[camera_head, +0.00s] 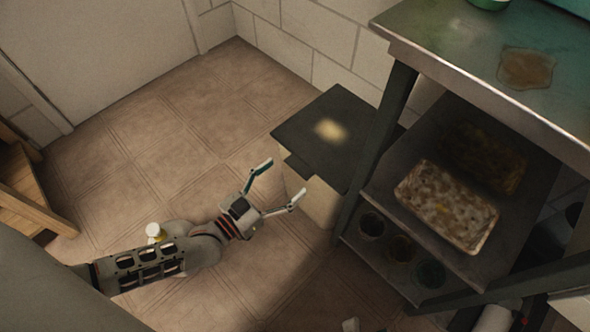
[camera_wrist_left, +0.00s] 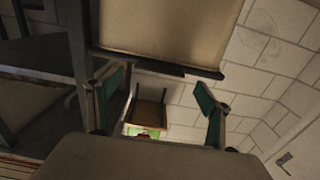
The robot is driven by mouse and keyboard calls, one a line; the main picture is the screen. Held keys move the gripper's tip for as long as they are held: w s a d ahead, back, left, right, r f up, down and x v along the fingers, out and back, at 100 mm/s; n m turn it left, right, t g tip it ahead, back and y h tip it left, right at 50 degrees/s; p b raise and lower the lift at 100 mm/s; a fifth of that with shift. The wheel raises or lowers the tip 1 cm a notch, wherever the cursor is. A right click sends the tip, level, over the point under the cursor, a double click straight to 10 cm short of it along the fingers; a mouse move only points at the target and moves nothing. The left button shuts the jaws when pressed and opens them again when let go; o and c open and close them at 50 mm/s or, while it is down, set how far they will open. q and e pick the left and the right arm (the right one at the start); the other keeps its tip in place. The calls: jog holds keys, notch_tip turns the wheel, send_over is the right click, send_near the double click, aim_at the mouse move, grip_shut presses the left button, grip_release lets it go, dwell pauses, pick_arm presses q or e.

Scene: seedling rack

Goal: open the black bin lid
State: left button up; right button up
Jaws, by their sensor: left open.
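The black bin lid (camera_head: 300,128) lies flat and shut on a pale beige bin (camera_head: 318,203) beside the shelf rack. A small tab juts from the lid's near left edge, and a light patch shows on its top. My left gripper (camera_head: 282,184) is open and empty, just in front of the bin and below the lid's edge. In the left wrist view, the beige bin body (camera_wrist_left: 170,28) fills the top middle, with the dark lid edge (camera_wrist_left: 140,61) along it. The open fingers (camera_wrist_left: 157,92) are apart from the lid there. My right gripper is not seen.
A metal rack with a green-grey top (camera_head: 465,45) stands close on the bin's right, its leg near the lid. Its shelf holds a filled tray (camera_head: 447,205); several dark pots sit below. Tiled floor (camera_head: 150,140) is clear to the left. A block wall is behind.

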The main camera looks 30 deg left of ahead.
aim_at(295, 170)
pick_arm(q)
jog(key=x, duration=0.4)
jog(key=shift+f+b, duration=0.1)
jog(key=shift+b, duration=0.3)
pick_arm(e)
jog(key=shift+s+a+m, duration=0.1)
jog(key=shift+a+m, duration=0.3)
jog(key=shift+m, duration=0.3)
